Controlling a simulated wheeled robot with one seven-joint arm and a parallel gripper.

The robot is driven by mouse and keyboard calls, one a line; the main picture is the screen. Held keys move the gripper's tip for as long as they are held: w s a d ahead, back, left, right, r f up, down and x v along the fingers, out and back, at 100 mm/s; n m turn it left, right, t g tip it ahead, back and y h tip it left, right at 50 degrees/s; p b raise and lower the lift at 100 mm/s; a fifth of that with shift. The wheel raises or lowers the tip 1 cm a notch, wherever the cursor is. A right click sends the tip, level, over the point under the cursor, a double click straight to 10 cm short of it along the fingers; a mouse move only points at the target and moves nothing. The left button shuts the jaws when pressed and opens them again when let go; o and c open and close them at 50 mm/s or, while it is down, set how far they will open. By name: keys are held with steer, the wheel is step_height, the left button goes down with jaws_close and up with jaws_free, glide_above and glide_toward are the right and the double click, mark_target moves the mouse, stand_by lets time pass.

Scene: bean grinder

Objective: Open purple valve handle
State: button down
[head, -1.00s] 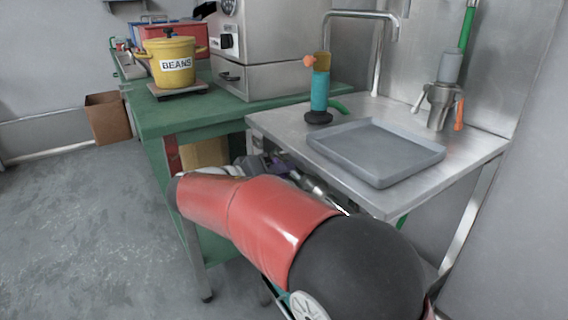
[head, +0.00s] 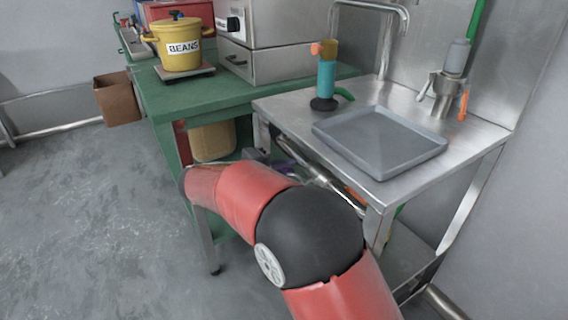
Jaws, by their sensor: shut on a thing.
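The purple valve handle (head: 286,149) shows as a small strip under the metal sink table, beside a metal pipe (head: 322,177). My red and black arm reaches low in front of the tables and hides much of this area. My gripper (head: 264,157) shows only as a small grey part at the handle, just beyond the end of the arm. It is shut on the purple valve handle. The fingertips and the handle's exact angle are hidden.
The metal table (head: 284,105) holds a grey tray (head: 380,143), a teal tool (head: 326,82) and a metal fitting (head: 446,88). A green table (head: 180,103) on the left holds a yellow beans pot (head: 180,60).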

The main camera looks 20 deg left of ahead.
stand_by(0.4)
steer(key=c, duration=1.5)
jaws_free()
steer(key=shift+f, duration=0.1)
steer(key=v, duration=0.8)
steer(key=shift+w, duration=0.1)
steer(key=shift+a, duration=0.15)
